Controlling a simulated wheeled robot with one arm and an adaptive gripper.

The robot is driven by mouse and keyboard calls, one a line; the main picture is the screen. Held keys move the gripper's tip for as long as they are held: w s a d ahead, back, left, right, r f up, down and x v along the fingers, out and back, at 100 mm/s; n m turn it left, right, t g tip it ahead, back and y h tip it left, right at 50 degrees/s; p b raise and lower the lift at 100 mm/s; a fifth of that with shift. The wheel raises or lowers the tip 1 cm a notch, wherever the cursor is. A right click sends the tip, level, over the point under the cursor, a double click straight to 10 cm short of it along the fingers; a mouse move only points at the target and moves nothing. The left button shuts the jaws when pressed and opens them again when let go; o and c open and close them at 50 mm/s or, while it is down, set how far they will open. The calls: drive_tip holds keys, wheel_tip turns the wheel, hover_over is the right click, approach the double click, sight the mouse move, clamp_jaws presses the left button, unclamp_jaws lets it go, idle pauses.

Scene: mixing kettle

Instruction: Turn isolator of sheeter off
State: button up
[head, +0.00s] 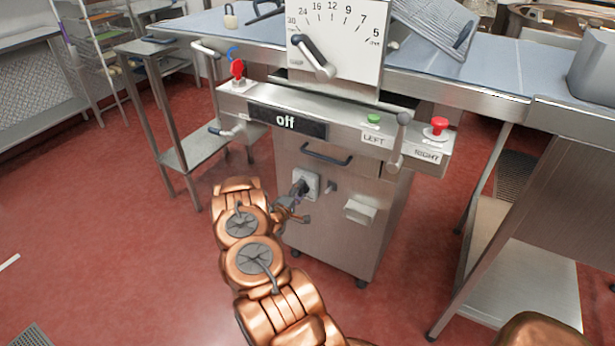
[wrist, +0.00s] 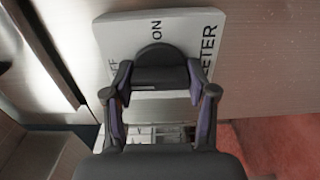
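The sheeter (head: 345,205) is a steel machine with a dial on top and an "off" display (head: 287,121). Its isolator (head: 306,184) is a small pale box with a dark knob low on the front. In the wrist view the isolator's plate (wrist: 185,28) shows "ON", a partly hidden "FF" and "ETER". Its black knob (wrist: 157,60) sits between my fingertips. My gripper (head: 292,203) is at the isolator; in the wrist view (wrist: 160,78) its fingers are spread, one on each side of the knob. Whether they touch it I cannot tell.
A red knob (head: 238,68), a green button (head: 374,118) and a red button (head: 439,125) sit on the upper panel. A handle (head: 327,155) is above the isolator, and a pale box (head: 360,211) juts out at its right.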

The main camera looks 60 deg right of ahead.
drive_tip(key=o, duration=0.5)
drive_tip(key=shift+a, duration=0.1)
drive_tip(key=shift+s+a+b, duration=0.15)
drive_tip(key=shift+a+b, duration=0.55)
drive_tip(key=shift+a, duration=2.7)
